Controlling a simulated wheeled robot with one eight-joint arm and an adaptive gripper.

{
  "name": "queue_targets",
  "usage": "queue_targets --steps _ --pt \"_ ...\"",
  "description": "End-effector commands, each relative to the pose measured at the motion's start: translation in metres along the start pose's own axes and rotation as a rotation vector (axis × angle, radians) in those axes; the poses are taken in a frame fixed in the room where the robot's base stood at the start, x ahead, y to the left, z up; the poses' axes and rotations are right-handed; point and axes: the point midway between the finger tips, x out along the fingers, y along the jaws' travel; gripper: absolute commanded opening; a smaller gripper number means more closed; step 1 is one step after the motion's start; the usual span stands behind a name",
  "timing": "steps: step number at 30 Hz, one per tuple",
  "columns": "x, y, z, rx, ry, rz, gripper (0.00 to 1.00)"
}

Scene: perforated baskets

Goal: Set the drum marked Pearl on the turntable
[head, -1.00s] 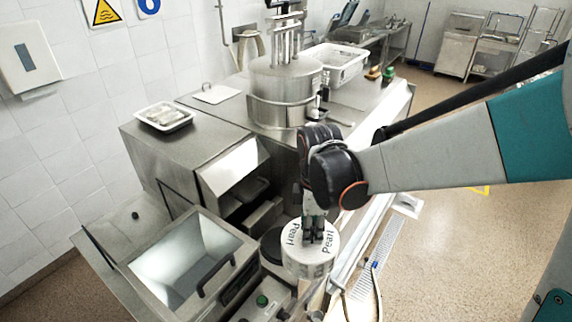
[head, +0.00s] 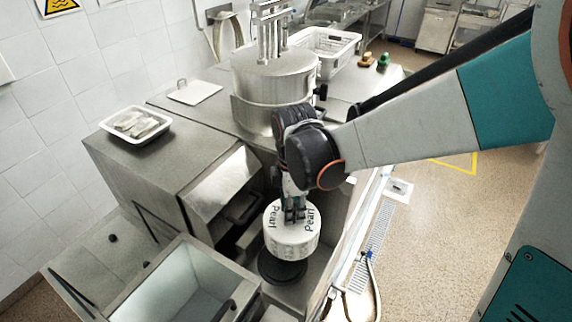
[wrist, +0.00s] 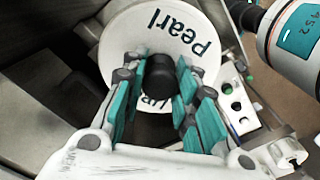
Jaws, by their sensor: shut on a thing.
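The white round drum (head: 292,242) has "Pearl" in dark letters on its top. In the head view it hangs upright from my gripper (head: 294,214). The black round turntable (head: 283,271) shows just below the drum, its back part hidden by it. I cannot tell if the drum touches it. In the wrist view the teal-padded fingers of my gripper (wrist: 158,80) are shut on the black knob (wrist: 160,72) on top of the drum (wrist: 128,38). The turntable is not clearly visible in the wrist view.
An open steel basin (head: 150,290) stands at the front left. A steel cabinet (head: 150,165) with a white tray (head: 135,134) is beyond it. A large steel pot (head: 272,80) and a white perforated basket (head: 335,48) are at the back. The floor on the right is open.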

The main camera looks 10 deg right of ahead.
Motion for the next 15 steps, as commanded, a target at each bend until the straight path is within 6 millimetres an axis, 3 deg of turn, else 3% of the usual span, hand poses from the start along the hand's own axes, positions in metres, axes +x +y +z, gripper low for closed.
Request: queue_targets --steps 15 --pt "0.037 0.001 0.0 0.001 0.0 0.0 0.0"
